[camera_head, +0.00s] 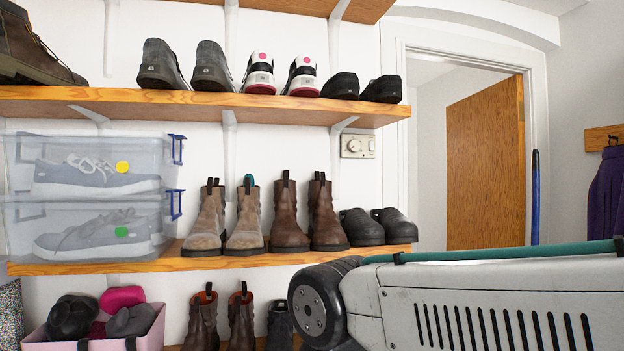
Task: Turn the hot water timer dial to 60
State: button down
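The hot water timer (358,145) is a small cream box on the white wall, between the upper and middle shelves and just left of the door frame. A round dial (354,145) shows on its face, with smaller details to its right. The dial's markings and setting are too small to read. My arm fills the lower right of the view, below and right of the timer and apart from it. My gripper is not in view.
The upper shelf (190,103) ends close above the timer, with a bracket near it. Black clogs (362,227) and brown boots (287,215) stand on the middle shelf below it. Clear plastic boxes (90,190) are at left. A wooden door (486,165) is at right.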

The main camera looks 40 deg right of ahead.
aim_at(354, 146)
jog(key=z, duration=1.1)
jog(key=k, duration=0.45)
jog(key=z, duration=0.95)
jog(key=i, duration=0.95)
jog(key=u, duration=1.7)
